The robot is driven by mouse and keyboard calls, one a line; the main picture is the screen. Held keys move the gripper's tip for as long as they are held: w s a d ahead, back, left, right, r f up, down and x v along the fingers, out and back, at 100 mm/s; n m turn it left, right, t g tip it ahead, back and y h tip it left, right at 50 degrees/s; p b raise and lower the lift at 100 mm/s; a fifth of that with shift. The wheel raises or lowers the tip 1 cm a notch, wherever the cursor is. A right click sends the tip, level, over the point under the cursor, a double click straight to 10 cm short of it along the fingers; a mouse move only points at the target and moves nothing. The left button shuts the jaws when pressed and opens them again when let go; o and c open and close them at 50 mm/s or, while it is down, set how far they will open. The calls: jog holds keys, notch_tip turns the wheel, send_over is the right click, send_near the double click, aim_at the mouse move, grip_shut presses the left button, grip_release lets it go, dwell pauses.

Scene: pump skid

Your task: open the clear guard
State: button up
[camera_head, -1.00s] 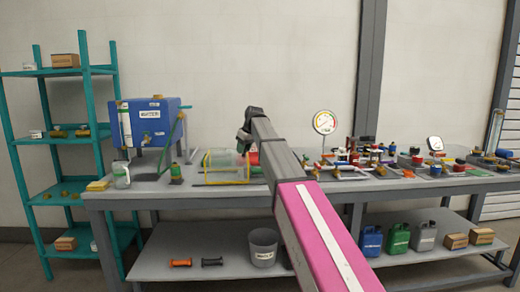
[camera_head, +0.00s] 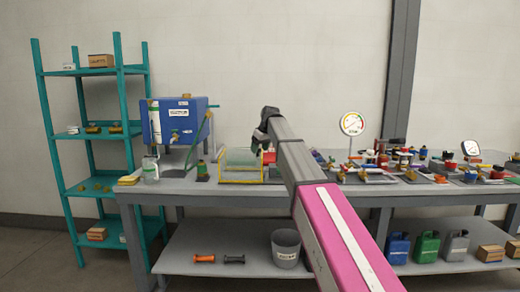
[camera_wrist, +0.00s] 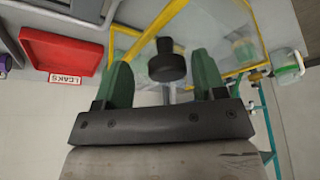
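The clear guard (camera_head: 240,164) is a see-through cover with yellow edging on the bench, right of the blue box. In the wrist view its clear panel and yellow frame (camera_wrist: 160,25) fill the upper middle. A black round knob (camera_wrist: 167,64) on a short stem shows in front of the guard. My gripper (camera_wrist: 161,62) is open, its green fingers on either side of the knob. Gaps show between the knob and both fingers. In the head view my forearm and wrist reach the guard's right side, and the fingers are too small to make out.
A red tray labelled LEAKS (camera_wrist: 62,53) lies beside the guard. A blue box (camera_head: 178,120) and a jar (camera_head: 150,170) stand left of it. A gauge (camera_head: 352,125) and several valves crowd the bench to the right. A teal shelf (camera_head: 88,128) stands far left.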

jog(key=v, duration=1)
jog(key=shift+r, duration=0.4)
jog(key=shift+s+d, duration=0.1)
jog(key=shift+s, duration=0.05)
